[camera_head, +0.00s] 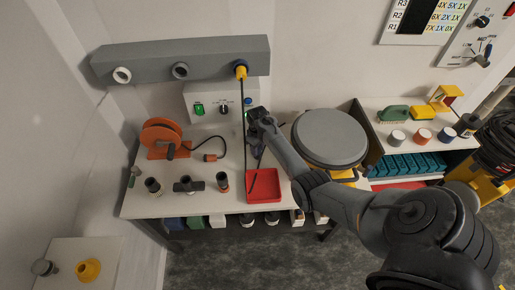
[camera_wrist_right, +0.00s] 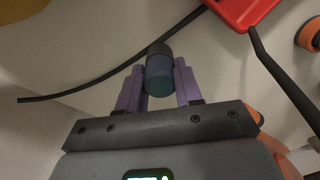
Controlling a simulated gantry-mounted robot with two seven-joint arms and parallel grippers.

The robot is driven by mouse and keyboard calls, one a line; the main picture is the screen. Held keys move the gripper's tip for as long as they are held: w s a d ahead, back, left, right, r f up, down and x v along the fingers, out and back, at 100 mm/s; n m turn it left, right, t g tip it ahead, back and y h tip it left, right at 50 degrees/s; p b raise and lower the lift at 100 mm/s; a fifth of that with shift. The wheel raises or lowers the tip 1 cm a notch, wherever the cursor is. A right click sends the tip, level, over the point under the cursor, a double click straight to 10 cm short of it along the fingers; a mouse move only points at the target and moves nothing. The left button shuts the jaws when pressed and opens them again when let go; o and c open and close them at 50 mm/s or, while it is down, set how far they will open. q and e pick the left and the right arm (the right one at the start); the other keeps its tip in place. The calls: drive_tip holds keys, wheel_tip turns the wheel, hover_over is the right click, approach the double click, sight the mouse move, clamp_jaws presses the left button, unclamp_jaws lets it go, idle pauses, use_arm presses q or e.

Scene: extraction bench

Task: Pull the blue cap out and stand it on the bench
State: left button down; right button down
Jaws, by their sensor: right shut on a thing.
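My right gripper (camera_head: 251,108) is in front of the white control box on the bench. In the right wrist view, its purple-lit fingers (camera_wrist_right: 160,88) are shut on the blue cap (camera_wrist_right: 159,78). The cap is a short cylinder, blue-teal on the near end and dark grey on the far end. A small blue piece (camera_head: 247,101) shows at the gripper's tip in the head view. I cannot tell there whether it is seated in anything. The bench (camera_head: 225,168) is white. My left gripper is not in view.
A grey manifold (camera_head: 205,55) with several ports is on the wall, a dark hose (camera_head: 244,130) hanging from its yellow fitting. Some bench surface left of the tray is bare.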

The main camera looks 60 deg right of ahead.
idle(0.3)
drive_tip(key=shift+f, duration=0.3)
drive_tip(key=c, duration=0.7)
unclamp_jaws()
wheel_tip(320, 180, up, 10)
drive_tip(key=shift+f+p, duration=0.15)
drive_tip(key=shift+p, duration=1)
drive_tip(key=shift+r, duration=0.6)
